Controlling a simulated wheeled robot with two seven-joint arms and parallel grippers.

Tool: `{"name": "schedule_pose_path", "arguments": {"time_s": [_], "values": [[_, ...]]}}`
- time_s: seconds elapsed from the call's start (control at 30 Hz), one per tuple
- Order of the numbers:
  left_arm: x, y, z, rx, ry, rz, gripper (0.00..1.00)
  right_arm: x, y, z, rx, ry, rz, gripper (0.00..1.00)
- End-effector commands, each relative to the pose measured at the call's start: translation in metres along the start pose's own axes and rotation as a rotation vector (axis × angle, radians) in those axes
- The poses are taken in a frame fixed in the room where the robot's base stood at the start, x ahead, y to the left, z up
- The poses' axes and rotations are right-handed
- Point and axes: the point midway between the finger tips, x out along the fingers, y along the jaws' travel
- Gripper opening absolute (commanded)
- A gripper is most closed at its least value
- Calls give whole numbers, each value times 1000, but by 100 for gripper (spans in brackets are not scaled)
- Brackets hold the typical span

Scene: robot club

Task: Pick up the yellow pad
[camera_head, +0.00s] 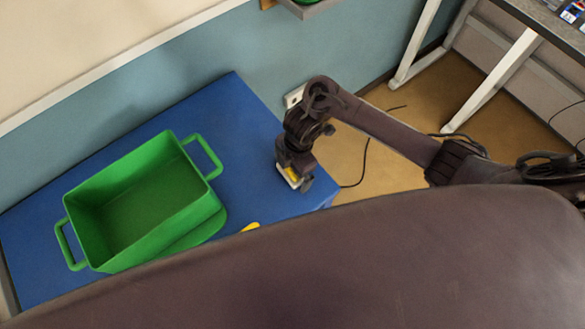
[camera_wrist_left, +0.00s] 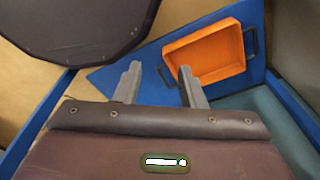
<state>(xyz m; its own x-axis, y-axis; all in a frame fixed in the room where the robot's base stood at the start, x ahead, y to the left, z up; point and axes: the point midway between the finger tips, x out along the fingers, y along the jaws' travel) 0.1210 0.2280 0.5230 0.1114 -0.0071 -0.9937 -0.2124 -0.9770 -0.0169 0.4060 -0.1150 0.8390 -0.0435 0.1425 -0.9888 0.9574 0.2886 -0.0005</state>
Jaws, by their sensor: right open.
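A small yellow pad (camera_head: 292,174) with a pale edge shows at the fingers of my right gripper (camera_head: 293,180), near the right end of the blue table (camera_head: 245,115). The right gripper is open and points down over the pad, hiding part of it. I cannot tell whether the fingers touch it. A second yellow thing (camera_head: 251,227) lies on the table to the left, partly hidden by my body. My left gripper (camera_wrist_left: 160,85) shows in the left wrist view with its two fingers apart and nothing between them. It is out of the head view.
A green crate (camera_head: 80,222) with two handles stands on the left of the blue table. An orange tray (camera_wrist_left: 205,47) with dark handles shows on a blue surface in the left wrist view. A wall outlet (camera_head: 293,95) and a black cable (camera_head: 362,165) are beyond the table.

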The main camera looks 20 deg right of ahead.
Motion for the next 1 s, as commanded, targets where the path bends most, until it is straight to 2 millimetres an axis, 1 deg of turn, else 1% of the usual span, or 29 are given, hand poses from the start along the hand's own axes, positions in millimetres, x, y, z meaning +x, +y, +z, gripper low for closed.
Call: {"name": "schedule_pose_path", "arguments": {"time_s": [0.1,0.4,0.63,0.77,0.87,0.97,1.0], "values": [[0,0,2,0,-3,0,36,-1,0,0,0,0,1,99],[0,2,14,0,-21,2,36,-1,0,0,0,0,1,59],[0,2,15,0,-22,2,36,-1,0,0,0,0,1,59],[-3,2,15,0,-22,2,36,-7,1,-1,-2,-1,2,59],[-8,2,14,0,-22,2,36,-17,1,-2,-2,0,4,59],[-15,2,13,0,-22,2,36,-34,2,-4,-3,-1,4,59],[-23,1,12,0,-22,2,36,-45,2,-6,-4,-3,7,59]]}}
